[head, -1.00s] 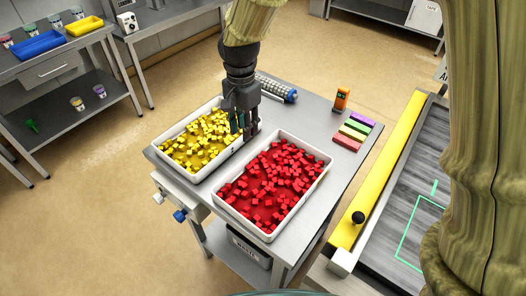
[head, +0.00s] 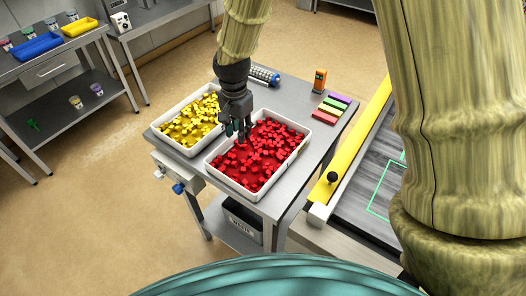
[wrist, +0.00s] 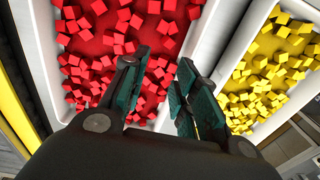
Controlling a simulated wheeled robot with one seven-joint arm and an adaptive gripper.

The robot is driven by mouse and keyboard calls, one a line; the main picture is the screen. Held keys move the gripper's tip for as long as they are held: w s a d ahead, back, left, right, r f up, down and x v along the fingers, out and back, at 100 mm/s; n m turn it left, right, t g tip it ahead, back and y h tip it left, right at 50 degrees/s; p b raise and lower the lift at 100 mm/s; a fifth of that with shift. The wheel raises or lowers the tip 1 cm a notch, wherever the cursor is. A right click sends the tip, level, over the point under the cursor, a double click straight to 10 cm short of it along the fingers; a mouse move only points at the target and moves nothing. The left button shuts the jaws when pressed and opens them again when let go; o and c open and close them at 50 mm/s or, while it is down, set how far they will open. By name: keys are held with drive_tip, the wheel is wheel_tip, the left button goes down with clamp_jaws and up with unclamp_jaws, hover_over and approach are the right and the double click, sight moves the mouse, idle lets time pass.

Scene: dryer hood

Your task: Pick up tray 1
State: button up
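Two white trays stand side by side on a grey table. One tray (head: 230,186) holds red cubes and the other tray (head: 168,144) holds yellow cubes; I cannot read which is tray 1. My gripper (head: 237,131) points down at the red tray's upper-left side, near the gap between the trays. In the wrist view my gripper (wrist: 164,60) is open and empty, its dark teal fingers apart over the red tray's cubes and near its wall. The yellow tray (wrist: 244,28) lies to the right there. I cannot tell whether the fingers touch the red tray.
A perforated cylinder (head: 263,75), an orange device (head: 320,79) and several coloured blocks (head: 331,109) are at the table's far side. A conveyor with a yellow rail (head: 351,142) stands to the right. A side bench (head: 60,62) with small trays is at left. Open floor lies at left.

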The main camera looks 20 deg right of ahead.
sight(236, 133)
drive_tip(key=shift+g, duration=0.4)
drive_tip(key=w+f, duration=0.6)
drive_tip(key=f, duration=0.1)
drive_tip(key=shift+a+p, duration=0.15)
drive_tip(key=shift+p, duration=0.2)
drive_tip(key=shift+w, duration=0.3)
drive_tip(key=shift+s+r, duration=0.2)
drive_tip(key=shift+s, duration=0.3)
drive_tip(key=shift+s+r, duration=0.7)
drive_tip(key=shift+s, duration=0.3)
clamp_jaws()
drive_tip(key=shift+w+f, duration=0.5)
drive_tip(key=shift+w, duration=0.15)
drive_tip(key=shift+s, duration=0.1)
